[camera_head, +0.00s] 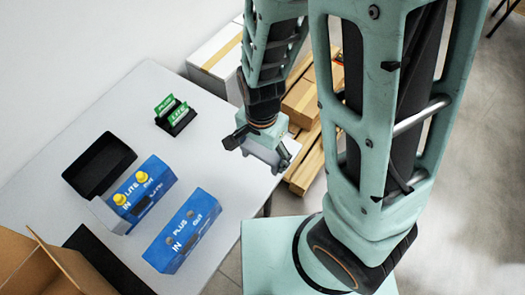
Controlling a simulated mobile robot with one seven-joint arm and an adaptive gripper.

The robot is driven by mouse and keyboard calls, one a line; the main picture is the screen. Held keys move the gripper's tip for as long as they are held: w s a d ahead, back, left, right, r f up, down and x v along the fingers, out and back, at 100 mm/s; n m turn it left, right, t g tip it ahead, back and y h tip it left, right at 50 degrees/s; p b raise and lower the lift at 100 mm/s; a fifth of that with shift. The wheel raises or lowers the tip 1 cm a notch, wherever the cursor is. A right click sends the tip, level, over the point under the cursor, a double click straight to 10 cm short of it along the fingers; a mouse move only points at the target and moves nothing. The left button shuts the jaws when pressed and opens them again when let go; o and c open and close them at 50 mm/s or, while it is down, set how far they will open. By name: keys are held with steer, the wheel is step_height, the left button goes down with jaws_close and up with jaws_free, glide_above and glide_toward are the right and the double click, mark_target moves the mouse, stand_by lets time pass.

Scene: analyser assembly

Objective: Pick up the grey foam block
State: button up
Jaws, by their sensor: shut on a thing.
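My gripper (260,150) hangs over the right edge area of the white table, at the end of my pale green arm. It is shut on a light grey block, the grey foam block (266,154), which shows small between the dark fingers. The block is partly covered by the fingers, and the picture is too small to show its full shape. I cannot tell exactly how high it is above the table.
The white table (215,125) holds a black tray (88,178), a blue LITE box (150,183) with yellow knobs, a blue PLUS box (182,232) and green cards in a black holder (177,122). An open cardboard box (50,270) stands bottom left. Cartons (300,105) lie beyond the table.

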steer(key=shift+s+a+f+b, duration=0.15)
steer(key=shift+s+b, duration=0.9)
steer(key=shift+b, duration=1.4)
steer(key=shift+s+r+b, duration=0.8)
steer(key=shift+s+b, duration=0.25)
steer(key=shift+b, duration=0.7)
